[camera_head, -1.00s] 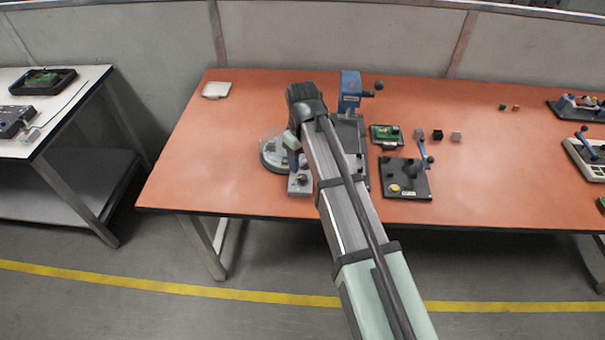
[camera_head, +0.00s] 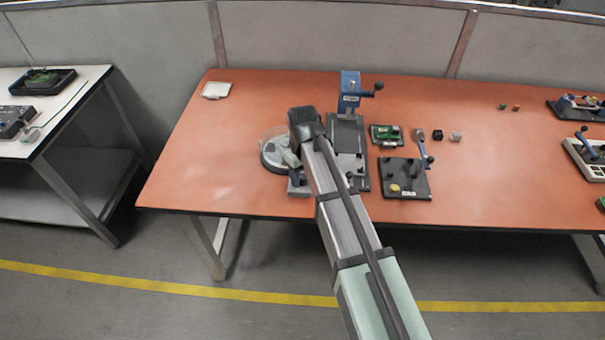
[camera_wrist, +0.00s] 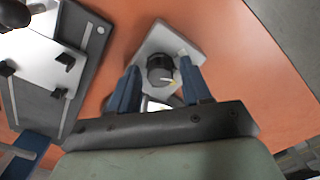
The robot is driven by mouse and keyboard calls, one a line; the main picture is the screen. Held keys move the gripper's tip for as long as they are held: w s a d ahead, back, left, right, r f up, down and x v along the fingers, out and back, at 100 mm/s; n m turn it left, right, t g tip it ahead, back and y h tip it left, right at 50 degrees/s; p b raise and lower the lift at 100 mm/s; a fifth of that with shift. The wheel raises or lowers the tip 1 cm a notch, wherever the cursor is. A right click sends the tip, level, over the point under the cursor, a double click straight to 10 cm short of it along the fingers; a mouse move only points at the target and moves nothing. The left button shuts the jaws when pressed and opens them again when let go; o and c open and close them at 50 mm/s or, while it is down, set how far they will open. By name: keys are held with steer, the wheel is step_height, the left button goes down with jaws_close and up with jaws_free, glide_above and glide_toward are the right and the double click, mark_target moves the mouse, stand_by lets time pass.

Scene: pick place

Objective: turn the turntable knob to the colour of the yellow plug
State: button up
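The turntable (camera_head: 270,158) is a round grey disc at the left of the orange table, partly behind my arm. Its knob (camera_wrist: 160,66) is black and round on a light grey base plate (camera_wrist: 151,42) in the wrist view. A pale pointer line and a small yellow mark show at the knob's lower right edge. My gripper (camera_wrist: 160,72) is open, with one blue finger on each side of the knob. I cannot tell whether the fingers touch it. A small yellow piece (camera_head: 394,188), perhaps the yellow plug, sits on a black plate right of my arm.
A blue-headed press (camera_head: 349,92) with a dark base stands just right of my wrist. A green board (camera_head: 386,134) and small cubes (camera_head: 455,136) lie further right. A white dish (camera_head: 216,90) is at the back left. The table's left side is largely clear.

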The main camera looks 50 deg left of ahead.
jaws_close()
steer(key=shift+m, duration=0.3)
steer(key=m, duration=0.3)
steer(key=shift+m, duration=2.6)
steer(key=shift+o, duration=0.9)
jaws_free()
